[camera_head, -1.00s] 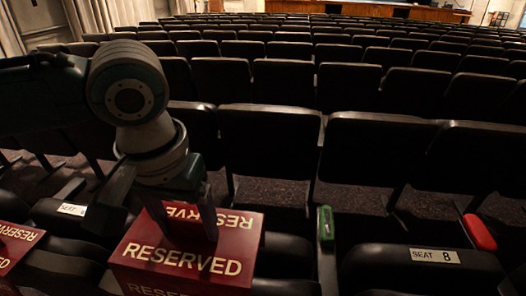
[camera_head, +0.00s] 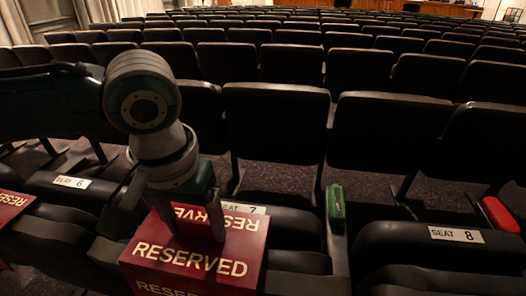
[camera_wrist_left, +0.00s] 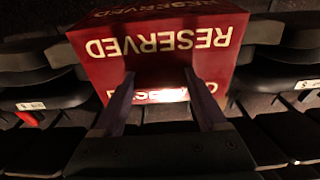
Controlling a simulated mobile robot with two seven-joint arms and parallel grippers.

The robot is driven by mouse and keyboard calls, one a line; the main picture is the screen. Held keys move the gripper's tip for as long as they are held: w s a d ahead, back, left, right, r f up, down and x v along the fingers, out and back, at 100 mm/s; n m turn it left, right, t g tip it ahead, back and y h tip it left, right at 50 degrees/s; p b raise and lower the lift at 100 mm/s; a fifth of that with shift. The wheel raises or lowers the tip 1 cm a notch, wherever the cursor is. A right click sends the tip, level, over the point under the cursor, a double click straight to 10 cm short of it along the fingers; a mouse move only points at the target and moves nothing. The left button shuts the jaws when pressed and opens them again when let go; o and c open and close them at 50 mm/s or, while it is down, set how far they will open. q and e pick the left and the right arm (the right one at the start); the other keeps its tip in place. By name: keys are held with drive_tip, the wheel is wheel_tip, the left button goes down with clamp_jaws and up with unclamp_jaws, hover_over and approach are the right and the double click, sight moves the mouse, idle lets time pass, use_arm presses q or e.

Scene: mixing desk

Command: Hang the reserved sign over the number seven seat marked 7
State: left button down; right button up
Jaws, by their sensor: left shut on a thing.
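My left gripper (camera_head: 190,225) is shut on a red, tent-shaped reserved sign (camera_head: 192,266) with cream lettering. The left wrist view shows the gripper's fingers (camera_wrist_left: 160,75) on the sign (camera_wrist_left: 165,48), with lettering on both sides of the ridge. In the head view the sign is in front of the number seven seat (camera_head: 290,229), overlapping it in the picture. I cannot tell whether they touch. The white seat label (camera_head: 243,208) shows its 7 just beyond the sign; its left part is hidden behind my gripper. My right gripper is not in view.
Another red reserved sign (camera_head: 12,207) is at the left edge, beside seat 6 (camera_head: 71,182). Seat 8 (camera_head: 456,234) is to the right. Rows of black seats fill the background.

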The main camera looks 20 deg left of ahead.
sight(197, 240)
use_arm(q)
drive_tip(key=shift+f+b, duration=1.4)
drive_tip(key=shift+f, duration=1.6)
unclamp_jaws()
